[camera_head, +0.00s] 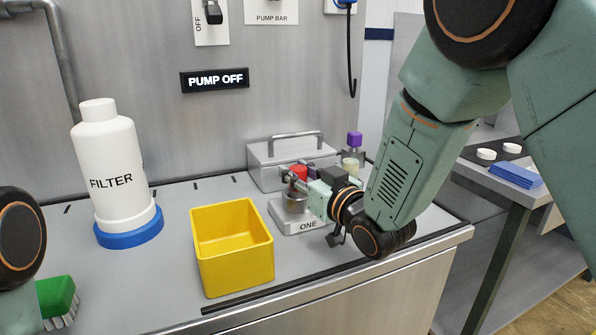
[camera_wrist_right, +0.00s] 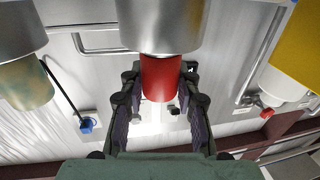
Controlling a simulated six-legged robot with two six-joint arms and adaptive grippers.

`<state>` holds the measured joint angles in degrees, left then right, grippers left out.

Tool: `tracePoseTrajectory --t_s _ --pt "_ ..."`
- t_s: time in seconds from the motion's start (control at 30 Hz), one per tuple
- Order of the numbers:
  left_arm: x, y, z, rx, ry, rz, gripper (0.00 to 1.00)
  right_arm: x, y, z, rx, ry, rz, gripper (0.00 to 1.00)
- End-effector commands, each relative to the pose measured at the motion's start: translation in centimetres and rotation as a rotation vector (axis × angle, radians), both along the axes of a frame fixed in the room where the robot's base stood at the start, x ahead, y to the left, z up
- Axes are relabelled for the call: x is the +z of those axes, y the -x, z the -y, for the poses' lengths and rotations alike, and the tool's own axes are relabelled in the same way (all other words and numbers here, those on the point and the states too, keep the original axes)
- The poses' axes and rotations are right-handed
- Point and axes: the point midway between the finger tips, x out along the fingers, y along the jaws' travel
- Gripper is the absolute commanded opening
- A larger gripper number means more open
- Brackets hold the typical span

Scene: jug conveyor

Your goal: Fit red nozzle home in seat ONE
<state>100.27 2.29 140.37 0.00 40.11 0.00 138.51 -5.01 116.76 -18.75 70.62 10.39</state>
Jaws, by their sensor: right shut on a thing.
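The red nozzle (camera_head: 299,171) is at the top of the metal cylinder (camera_head: 295,199) on the grey block marked ONE (camera_head: 300,226). My right gripper (camera_head: 297,181) reaches in from the right and is shut on the nozzle. In the right wrist view, the nozzle (camera_wrist_right: 160,80) is between the two fingers of my gripper (camera_wrist_right: 160,73). Its end meets the rim of a metal cylinder (camera_wrist_right: 160,25), with no clear gap showing. I cannot tell how deep it sits. My left gripper is out of view; only part of my left arm shows.
A yellow bin (camera_head: 233,270) stands left of the seat. A white FILTER bottle (camera_head: 108,170) stands on a blue base (camera_head: 128,233). A green brush (camera_head: 56,296) lies lower left.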

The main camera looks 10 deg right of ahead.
Motion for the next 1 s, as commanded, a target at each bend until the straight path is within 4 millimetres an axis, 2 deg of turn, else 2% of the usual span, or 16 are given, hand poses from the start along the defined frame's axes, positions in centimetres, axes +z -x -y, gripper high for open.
tracePoseTrajectory --t_s 0.13,0.17,0.47,0.8,1.0 --pt "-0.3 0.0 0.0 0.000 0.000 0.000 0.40 -0.4 0.0 0.0 0.000 0.000 0.001 0.00" --pt "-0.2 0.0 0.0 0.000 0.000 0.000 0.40 -0.3 0.0 0.0 0.000 0.000 0.001 0.33" --pt "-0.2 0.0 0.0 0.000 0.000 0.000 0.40 -0.3 0.0 0.0 0.000 0.000 0.000 0.58" --pt "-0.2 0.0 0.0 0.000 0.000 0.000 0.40 -0.3 0.2 0.1 -0.001 -0.001 -0.001 0.58" --pt "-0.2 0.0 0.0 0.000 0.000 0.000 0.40 -0.4 2.6 1.1 -0.002 -0.002 -0.004 0.58"
